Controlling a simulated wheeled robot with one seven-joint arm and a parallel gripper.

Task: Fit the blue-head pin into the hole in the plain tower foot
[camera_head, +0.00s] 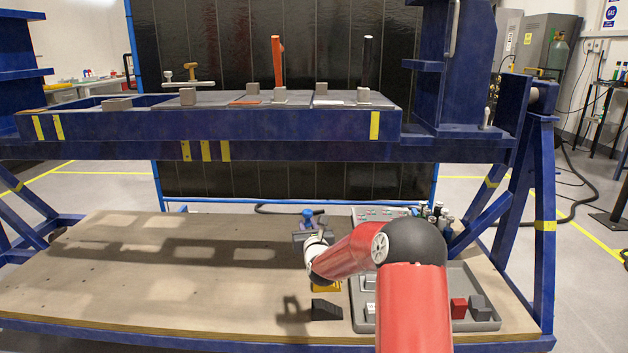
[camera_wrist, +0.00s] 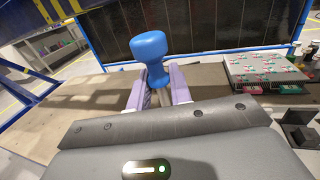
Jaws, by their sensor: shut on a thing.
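The blue-head pin (camera_head: 308,214) stands up from my gripper (camera_head: 313,236), above the wooden board. In the wrist view its blue head (camera_wrist: 148,46) rises above the two pale fingers of my gripper (camera_wrist: 160,88), which are shut on its shank. The pin's lower end is hidden. On the raised blue jig frame (camera_head: 290,125) stand an orange post (camera_head: 278,62) and a black post (camera_head: 368,62), with small grey blocks around them. I cannot tell which part is the plain tower foot, and no hole shows clearly. My gripper is below and in front of the frame.
A grey tray (camera_head: 490,324) on the right holds a red block (camera_head: 459,307) and a grey block (camera_head: 479,306). A panel with red and green pieces (camera_wrist: 270,68) and several bottles (camera_head: 440,216) stand behind it. A dark wedge (camera_head: 325,310) lies on the board (camera_head: 130,280), whose left side is clear.

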